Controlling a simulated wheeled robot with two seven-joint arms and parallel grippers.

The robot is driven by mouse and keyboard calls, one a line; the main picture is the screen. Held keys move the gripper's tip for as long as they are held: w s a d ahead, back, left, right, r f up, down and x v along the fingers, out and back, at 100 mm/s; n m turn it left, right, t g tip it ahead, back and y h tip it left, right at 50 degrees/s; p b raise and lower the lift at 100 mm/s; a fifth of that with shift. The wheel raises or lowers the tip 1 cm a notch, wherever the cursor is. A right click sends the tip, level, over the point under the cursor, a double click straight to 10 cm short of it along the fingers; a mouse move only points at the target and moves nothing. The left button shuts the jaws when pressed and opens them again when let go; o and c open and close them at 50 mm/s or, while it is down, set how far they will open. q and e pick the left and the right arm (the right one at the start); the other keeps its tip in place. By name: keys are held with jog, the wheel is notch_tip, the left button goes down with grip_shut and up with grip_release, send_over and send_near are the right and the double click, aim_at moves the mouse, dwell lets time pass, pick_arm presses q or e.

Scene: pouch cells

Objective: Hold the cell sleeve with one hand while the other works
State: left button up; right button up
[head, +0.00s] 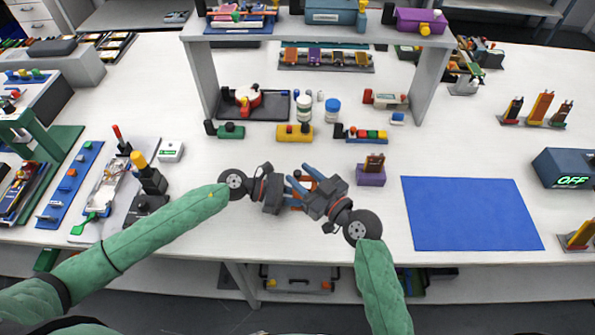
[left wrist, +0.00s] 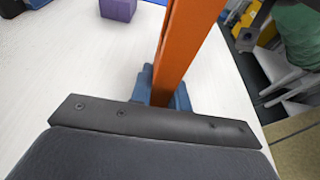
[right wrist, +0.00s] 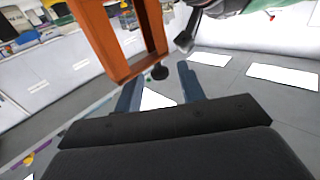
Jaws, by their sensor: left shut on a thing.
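The orange cell sleeve (head: 311,180) is an open frame with long bars, held above the table's front part. My left gripper (head: 290,188) is shut on it; in the left wrist view the orange bar (left wrist: 180,45) rises between the blue fingers. My right gripper (head: 310,176) is close beside the sleeve. In the right wrist view its two blue fingers (right wrist: 160,88) stand apart with nothing gripped between them, and the sleeve's end bar (right wrist: 135,68) is just beyond and to the left. The grippers hide much of the sleeve in the head view.
A purple block (head: 370,178) with a brown piece on it stands right of my right gripper. A blue mat (head: 470,215) lies at the right. A grey shelf frame (head: 205,85) spans the back, with small colored fixtures beneath. A tool tray (head: 115,190) lies left.

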jog(key=shift+x, duration=0.95)
grip_shut()
